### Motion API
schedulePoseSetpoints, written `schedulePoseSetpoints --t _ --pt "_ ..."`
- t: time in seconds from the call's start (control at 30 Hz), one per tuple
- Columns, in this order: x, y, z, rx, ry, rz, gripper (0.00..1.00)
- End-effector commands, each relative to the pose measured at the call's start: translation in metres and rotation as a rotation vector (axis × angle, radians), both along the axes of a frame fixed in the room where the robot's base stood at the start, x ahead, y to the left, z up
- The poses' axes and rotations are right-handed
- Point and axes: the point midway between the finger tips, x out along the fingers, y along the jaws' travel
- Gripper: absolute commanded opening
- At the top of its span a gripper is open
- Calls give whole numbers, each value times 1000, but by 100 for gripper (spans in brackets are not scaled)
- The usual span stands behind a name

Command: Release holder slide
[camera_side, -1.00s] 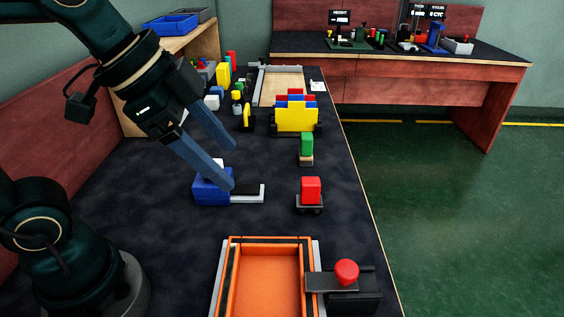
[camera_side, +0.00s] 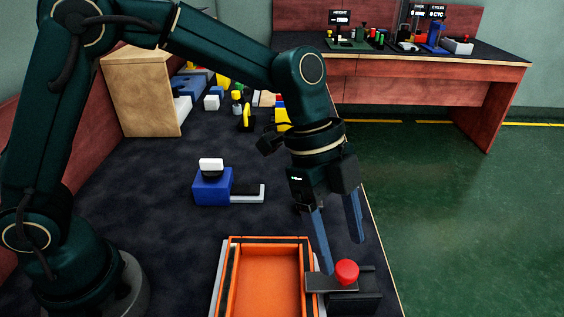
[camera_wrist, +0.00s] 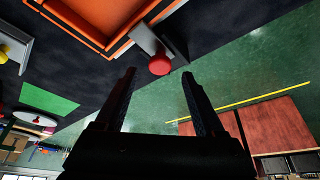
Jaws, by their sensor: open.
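The holder slide (camera_side: 331,283) is a dark grey plate with a round red knob (camera_side: 347,271), on a dark block at the right side of the orange tray (camera_side: 309,290). My gripper (camera_side: 342,257) is open, pointing down just above and behind the knob. One fingertip appears just left of the knob, the other higher to its right. In the wrist view, the red knob (camera_wrist: 159,65) shows between and just beyond the two open fingertips (camera_wrist: 159,76). Nothing is held. Whether a finger touches the knob cannot be told.
A blue block with a white top and a grey L-shaped bar (camera_side: 212,187) stands mid-table. The table's right edge runs close by the slide, with green floor (camera_side: 450,220) beyond. My arm hides part of the table.

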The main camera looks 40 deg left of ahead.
Motion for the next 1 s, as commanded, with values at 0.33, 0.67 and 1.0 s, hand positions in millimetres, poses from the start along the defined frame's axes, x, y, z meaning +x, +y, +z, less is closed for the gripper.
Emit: schedulePoseSetpoints --t 0.33,0.67,1.0 --pt "0 -12 -29 1 0 1 71" --pt "0 -12 -29 1 -1 1 33" --pt "0 -12 -29 1 -1 2 0"
